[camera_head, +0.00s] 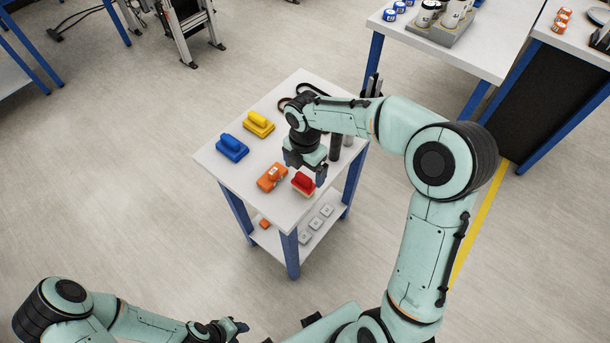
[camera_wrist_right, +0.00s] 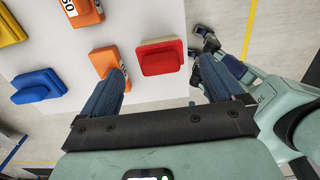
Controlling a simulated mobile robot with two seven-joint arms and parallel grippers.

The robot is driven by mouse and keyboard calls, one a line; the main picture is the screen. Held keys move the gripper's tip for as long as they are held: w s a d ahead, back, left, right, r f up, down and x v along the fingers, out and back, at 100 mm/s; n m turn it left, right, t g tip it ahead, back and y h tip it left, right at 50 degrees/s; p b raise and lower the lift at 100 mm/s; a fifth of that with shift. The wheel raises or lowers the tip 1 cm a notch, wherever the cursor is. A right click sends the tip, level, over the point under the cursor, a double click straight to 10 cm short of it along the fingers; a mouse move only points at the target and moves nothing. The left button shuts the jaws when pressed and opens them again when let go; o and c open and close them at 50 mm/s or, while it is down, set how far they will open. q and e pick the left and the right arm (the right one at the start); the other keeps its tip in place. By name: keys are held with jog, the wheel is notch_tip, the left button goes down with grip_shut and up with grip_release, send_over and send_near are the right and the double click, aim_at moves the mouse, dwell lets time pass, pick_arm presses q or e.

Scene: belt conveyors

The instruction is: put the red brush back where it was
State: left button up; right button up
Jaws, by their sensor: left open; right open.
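The red brush (camera_head: 303,183) lies on the white table (camera_head: 215,163) near its front right corner. It also shows in the right wrist view (camera_wrist_right: 160,58), just ahead of and between my fingertips, with no visible contact. My right gripper (camera_head: 306,170) is open and empty above the table, close to the red brush; its two blue fingers show in the right wrist view (camera_wrist_right: 162,88). My left gripper (camera_head: 240,327) is open at the bottom of the head view, away from the table.
An orange brush (camera_head: 270,178) lies just left of the red one. A blue brush (camera_head: 232,148) and a yellow brush (camera_head: 258,124) sit further back. Black looped items (camera_head: 313,90) and dark cylinders (camera_head: 336,148) stand behind my right arm. A lower shelf (camera_head: 325,234) holds small items.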

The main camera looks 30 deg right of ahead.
aim_at(305, 176)
notch_tip(305, 176, up, 6)
jog(key=shift+r, duration=0.15)
dwell(0.6)
